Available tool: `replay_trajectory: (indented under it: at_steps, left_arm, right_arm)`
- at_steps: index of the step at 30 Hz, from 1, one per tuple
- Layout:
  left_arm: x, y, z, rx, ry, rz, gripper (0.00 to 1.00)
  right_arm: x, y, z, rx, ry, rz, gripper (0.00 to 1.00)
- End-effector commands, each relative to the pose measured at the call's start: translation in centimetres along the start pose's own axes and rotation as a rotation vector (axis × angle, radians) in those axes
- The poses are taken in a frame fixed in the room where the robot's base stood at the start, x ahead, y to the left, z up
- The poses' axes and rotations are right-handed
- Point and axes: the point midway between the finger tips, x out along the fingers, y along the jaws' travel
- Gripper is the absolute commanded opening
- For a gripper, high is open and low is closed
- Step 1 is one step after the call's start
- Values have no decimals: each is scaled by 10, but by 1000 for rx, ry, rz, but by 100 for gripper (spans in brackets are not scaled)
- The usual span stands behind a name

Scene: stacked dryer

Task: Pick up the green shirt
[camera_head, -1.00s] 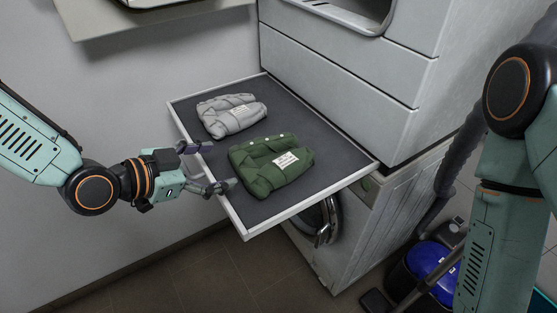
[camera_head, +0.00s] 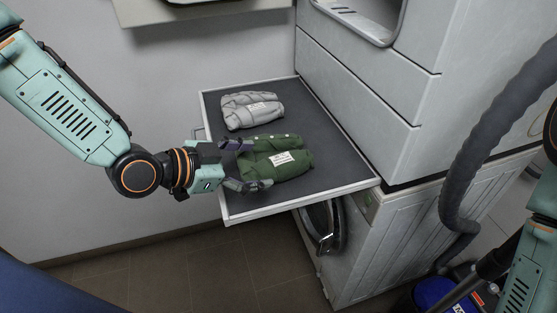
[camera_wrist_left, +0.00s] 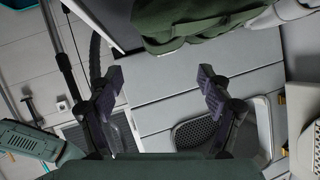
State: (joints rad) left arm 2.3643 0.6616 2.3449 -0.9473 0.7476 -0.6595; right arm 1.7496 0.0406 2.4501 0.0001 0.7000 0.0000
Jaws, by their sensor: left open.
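The folded green shirt (camera_head: 285,163) with a white label lies on the dark pull-out shelf (camera_head: 330,172) in the head view. My left gripper (camera_head: 250,166) is open at the shirt's left edge, with its two fingers reaching over or beside that edge; I cannot tell whether they touch it. In the left wrist view the shirt (camera_wrist_left: 200,25) shows at the top, beyond the open fingers (camera_wrist_left: 160,85), and nothing is between them. My right gripper is not in view; only part of my right arm shows at the right edge of the head view.
A folded grey shirt (camera_head: 252,110) lies behind the green one on the shelf. The stacked dryer (camera_head: 390,100) rises at the right of the shelf. A grey hose (camera_head: 470,140) and a blue-topped vacuum (camera_head: 435,292) stand at the right. The shelf's right part is bare.

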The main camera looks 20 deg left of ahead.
Motion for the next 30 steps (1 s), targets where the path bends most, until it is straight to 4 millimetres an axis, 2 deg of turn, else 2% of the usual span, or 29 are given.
replay_trajectory:
  at_steps: [20, 30]
  left_arm:
    - [25, -3, 4, 1, 0, -2, 79]
    - [57, 4, 9, 4, -2, 1, 79]
  right_arm:
    - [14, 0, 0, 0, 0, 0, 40]
    - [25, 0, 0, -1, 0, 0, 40]
